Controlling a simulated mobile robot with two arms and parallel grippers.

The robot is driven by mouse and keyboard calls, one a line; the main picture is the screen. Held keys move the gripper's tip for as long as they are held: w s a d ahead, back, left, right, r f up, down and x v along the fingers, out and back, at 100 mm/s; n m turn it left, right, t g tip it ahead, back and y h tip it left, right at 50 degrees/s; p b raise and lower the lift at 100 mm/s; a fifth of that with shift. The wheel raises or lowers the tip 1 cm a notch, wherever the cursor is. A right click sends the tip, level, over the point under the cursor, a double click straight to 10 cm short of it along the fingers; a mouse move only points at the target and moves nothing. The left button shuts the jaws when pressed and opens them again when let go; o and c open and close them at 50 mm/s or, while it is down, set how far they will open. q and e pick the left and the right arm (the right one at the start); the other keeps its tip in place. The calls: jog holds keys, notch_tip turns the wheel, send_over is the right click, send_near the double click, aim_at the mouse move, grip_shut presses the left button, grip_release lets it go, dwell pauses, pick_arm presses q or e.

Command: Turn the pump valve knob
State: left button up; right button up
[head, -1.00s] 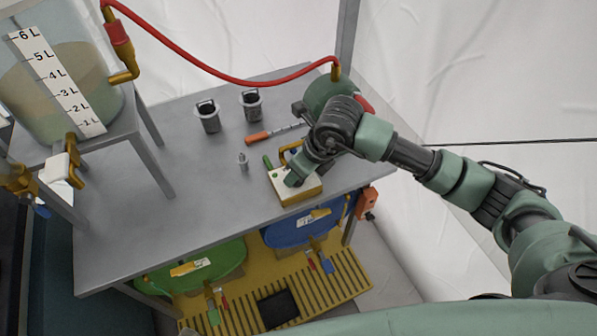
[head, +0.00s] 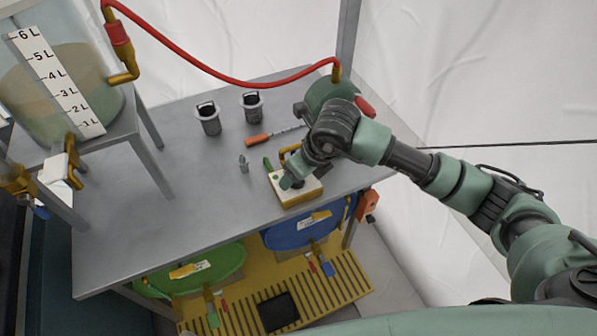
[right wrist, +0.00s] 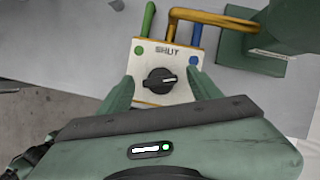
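The pump valve box (head: 300,197) is white on top with yellow sides and stands near the table's right front edge. In the right wrist view its face (right wrist: 181,94) reads SHUT above a black round knob (right wrist: 159,80), with a green dot at left and a blue dot at right. The knob's white mark points right. My right gripper (right wrist: 161,86) is open, its green fingers on either side of the knob; I cannot tell whether they touch it. In the head view the gripper (head: 289,181) is over the box and hides most of the knob. My left gripper is not in view.
A green pump (head: 331,92) stands behind the box, with a red hose (head: 240,80) running to a clear tank (head: 60,85). The table's left front is clear.

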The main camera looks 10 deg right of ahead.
jog(key=v, duration=0.7)
jog(key=shift+r+b, duration=0.35)
jog(key=shift+r, duration=0.05)
jog(key=shift+s, duration=0.1)
